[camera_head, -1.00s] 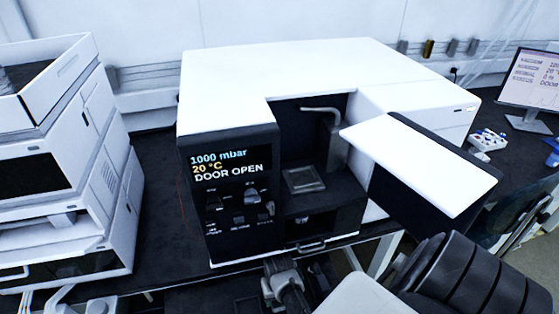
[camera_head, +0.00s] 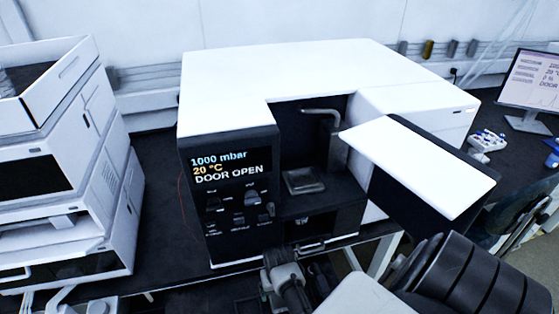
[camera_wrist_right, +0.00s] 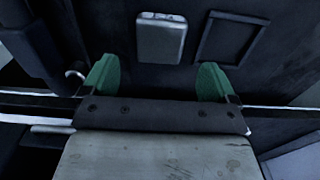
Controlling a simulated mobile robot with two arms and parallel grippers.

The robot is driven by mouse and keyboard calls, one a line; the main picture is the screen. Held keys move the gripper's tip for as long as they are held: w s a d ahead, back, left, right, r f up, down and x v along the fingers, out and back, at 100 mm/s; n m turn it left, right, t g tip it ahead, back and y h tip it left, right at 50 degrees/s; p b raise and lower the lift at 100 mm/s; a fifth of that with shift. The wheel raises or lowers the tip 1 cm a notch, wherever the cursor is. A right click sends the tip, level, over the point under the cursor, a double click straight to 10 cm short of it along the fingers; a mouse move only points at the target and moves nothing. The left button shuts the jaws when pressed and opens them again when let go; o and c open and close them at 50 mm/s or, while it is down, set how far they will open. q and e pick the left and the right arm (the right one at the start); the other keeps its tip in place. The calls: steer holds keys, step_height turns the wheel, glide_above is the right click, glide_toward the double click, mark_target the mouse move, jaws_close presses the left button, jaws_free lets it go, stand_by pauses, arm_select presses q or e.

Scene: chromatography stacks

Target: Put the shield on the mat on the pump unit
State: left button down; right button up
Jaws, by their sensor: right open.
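My right gripper (camera_wrist_right: 157,68) shows in the right wrist view with its two green fingertips wide apart and nothing between them. Beyond the fingertips lies a small light grey rounded plate (camera_wrist_right: 161,38) on a dark surface; I cannot tell whether it is the shield. Beside it is a dark rectangular frame (camera_wrist_right: 233,40). In the head view my right arm comes in from the lower right, and its grey wrist part (camera_head: 284,277) is low in front of the central instrument; the fingertips are not clear there. I cannot make out the mat for certain. My left gripper is out of view.
The central instrument (camera_head: 300,65) reads DOOR OPEN; its door (camera_head: 425,165) sticks out to the right. A small square plate (camera_head: 303,181) sits in its chamber. A white stack (camera_head: 65,155) with an open tray (camera_head: 75,75) stands left. A monitor (camera_head: 532,80) stands right.

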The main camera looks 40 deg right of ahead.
step_height(320, 180, up, 7)
steer(key=shift+r, duration=0.15)
stand_by(0.7)
